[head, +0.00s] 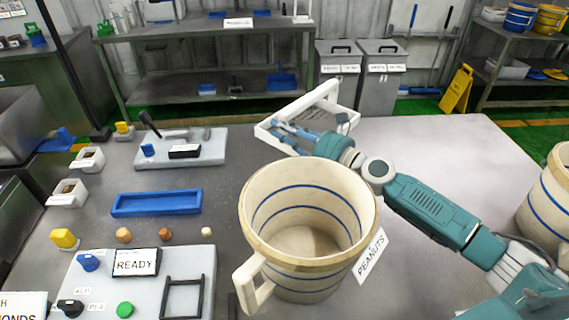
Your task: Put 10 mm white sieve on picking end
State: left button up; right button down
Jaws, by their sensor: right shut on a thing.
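A white square-framed sieve (305,101) stands tilted at the far edge of the grey table. Its hole size cannot be read. My right gripper (281,134), with blue fingers, is shut on its near left side. My right arm reaches in from the right, behind a large cream bucket. The bucket hides the space just below the gripper. My left gripper is not in view. I cannot tell which part is the picking end.
The cream bucket (262,222) with blue stripes and a PEANUTS label fills the front middle. A blue tray (157,202), a READY sign (136,262) and a grey control board (200,150) lie left. Another bucket (555,195) is at right.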

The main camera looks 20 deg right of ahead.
notch_tip(320, 180, down, 8)
jog(key=b, duration=0.2)
jog(key=shift+f+b, duration=0.1)
jog(key=shift+b, duration=0.25)
jog(key=c, duration=1.8)
grip_release()
jog(key=shift+f, duration=0.1)
jog(key=shift+o, duration=0.8)
jog(key=shift+s, duration=0.1)
jog(key=v, duration=1.2)
